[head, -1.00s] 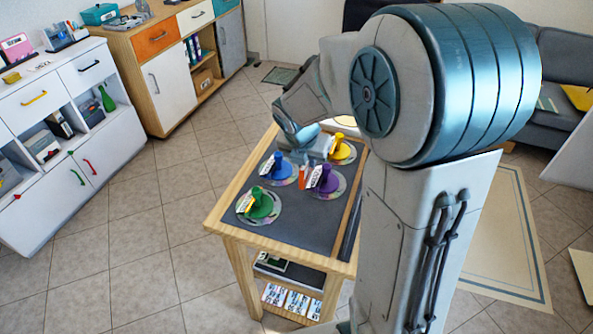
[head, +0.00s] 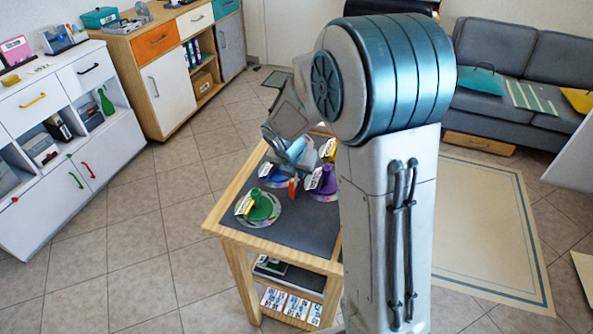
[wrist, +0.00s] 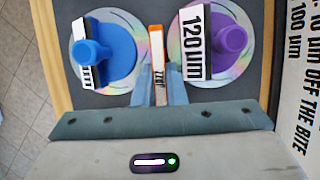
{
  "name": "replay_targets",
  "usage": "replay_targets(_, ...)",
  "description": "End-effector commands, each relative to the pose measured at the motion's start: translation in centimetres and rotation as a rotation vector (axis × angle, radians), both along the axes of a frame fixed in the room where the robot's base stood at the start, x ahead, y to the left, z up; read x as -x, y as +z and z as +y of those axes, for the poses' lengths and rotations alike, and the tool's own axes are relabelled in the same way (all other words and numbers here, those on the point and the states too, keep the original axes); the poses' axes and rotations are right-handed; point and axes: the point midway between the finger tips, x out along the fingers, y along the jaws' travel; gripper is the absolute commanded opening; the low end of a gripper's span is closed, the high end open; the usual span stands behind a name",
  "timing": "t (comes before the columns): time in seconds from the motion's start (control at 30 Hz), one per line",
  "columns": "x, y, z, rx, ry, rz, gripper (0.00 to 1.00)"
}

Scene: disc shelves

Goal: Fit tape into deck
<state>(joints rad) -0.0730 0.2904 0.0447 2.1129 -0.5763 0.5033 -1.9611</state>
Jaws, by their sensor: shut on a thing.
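A thin tape with an orange edge and a white printed label (wrist: 157,58) is seen nearly end-on in the wrist view. My gripper (wrist: 158,92) is shut on it, one finger on each side. In the head view the gripper (head: 293,172) is over the table, and the tape's orange part (head: 292,189) shows between the blue-knobbed disc (head: 273,174) and the purple-knobbed disc (head: 323,181). I cannot tell whether the tape touches the table top. I cannot clearly make out a deck.
The wooden table (head: 222,205) has a dark top. A green-knobbed disc (head: 260,206) lies at its near left, and a yellow knob (head: 327,150) is partly hidden. White cards (head: 290,302) lie on its low shelf. A white cabinet (head: 60,215) stands left, with open floor between.

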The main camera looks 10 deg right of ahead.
Motion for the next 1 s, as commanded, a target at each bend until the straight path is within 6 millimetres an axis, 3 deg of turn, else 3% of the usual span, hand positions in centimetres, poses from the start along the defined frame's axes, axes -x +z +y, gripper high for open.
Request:
replay_targets(0.03, 0.0, -0.3, 0.0, -0.001, 0.0, 0.001, 0.0)
replay_targets(0.1, 0.0, -0.2, 0.0, 0.0, 0.0, 0.0, 0.28)
replay_targets(0.13, 0.0, -0.2, 0.0, -0.001, 0.0, 0.001, 0.33)
replay_targets(0.53, 0.2, 0.8, 0.1, 0.001, 0.0, -0.001, 0.33)
replay_targets(1.0, 3.1, 9.4, 2.1, 0.0, 0.0, -0.004, 0.33)
